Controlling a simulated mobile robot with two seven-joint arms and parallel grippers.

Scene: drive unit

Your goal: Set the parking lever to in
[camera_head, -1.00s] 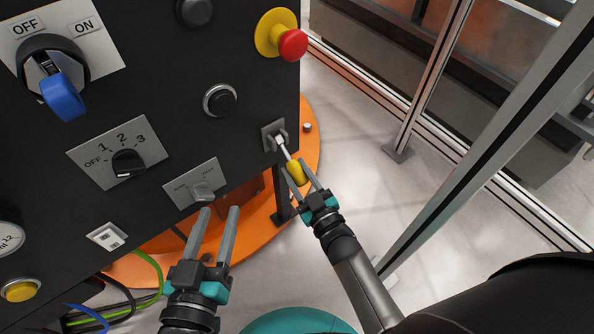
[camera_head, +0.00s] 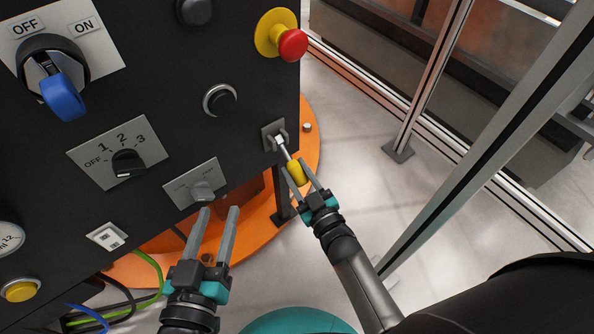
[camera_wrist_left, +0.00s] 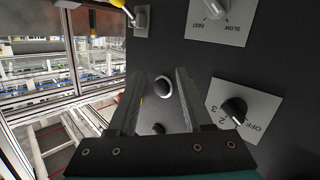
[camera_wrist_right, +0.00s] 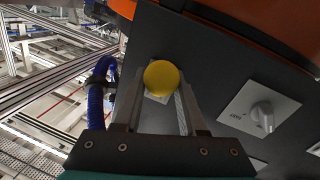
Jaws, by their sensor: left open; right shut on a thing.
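The parking lever (camera_head: 285,151) is a thin metal rod with a yellow grip on a small grey plate near the panel's right edge. It points out and down toward me in the head view. My right gripper (camera_head: 295,168) is shut on its yellow grip, one finger on each side. The round end of that grip (camera_wrist_right: 162,78) shows between the fingers in the right wrist view. The lever's yellow end also shows at the top edge of the left wrist view (camera_wrist_left: 118,3). My left gripper (camera_head: 220,210) is open and empty, just below the slow/fast switch plate.
The black panel holds a slow/fast switch (camera_head: 202,191), a numbered rotary knob (camera_head: 128,163), a blue main switch (camera_head: 64,95), a black button (camera_head: 221,100) and a red emergency stop (camera_head: 292,44). Metal fence posts (camera_head: 430,80) stand to the right. Floor between is clear.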

